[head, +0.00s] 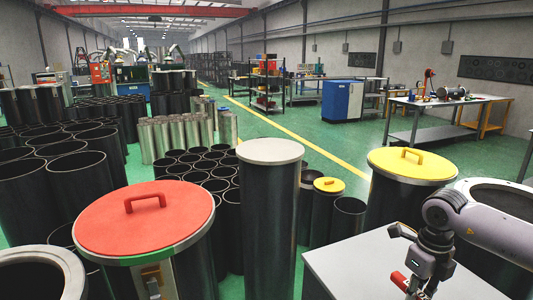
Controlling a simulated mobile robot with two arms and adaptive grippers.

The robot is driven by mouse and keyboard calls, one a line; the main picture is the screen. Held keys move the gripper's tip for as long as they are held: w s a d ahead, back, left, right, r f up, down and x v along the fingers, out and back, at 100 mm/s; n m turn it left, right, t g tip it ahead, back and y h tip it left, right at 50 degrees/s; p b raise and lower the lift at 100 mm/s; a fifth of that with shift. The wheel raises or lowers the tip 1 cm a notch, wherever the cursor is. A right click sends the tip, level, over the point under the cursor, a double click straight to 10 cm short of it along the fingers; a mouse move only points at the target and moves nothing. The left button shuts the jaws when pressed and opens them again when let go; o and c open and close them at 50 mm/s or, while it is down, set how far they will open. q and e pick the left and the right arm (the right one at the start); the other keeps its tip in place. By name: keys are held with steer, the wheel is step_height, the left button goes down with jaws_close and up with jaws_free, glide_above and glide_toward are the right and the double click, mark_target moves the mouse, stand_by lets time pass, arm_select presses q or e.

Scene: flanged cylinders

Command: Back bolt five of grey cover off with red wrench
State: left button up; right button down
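A pale grey round cover (270,152) sits on a tall dark cylinder (268,225) in the middle of the head view. I cannot make out separate bolts on it. My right arm comes in from the right, and its gripper (414,286) points down over a light grey table top, well to the right of the grey cover. A small red piece (400,281) shows at the gripper, perhaps part of the red wrench; I cannot tell whether the fingers hold it. The fingertips are mostly hidden or cut off by the bottom edge. My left gripper is not in view.
A red cover with a handle (145,218) tops a cylinder at the front left. A yellow cover (411,163) tops one at the right. The light grey table (345,262) looks bare at its left. Open dark cylinders (66,165) crowd the left.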

steer(key=shift+r+p, duration=1.15)
steer(key=shift+r, duration=1)
steer(key=shift+f, duration=0.1)
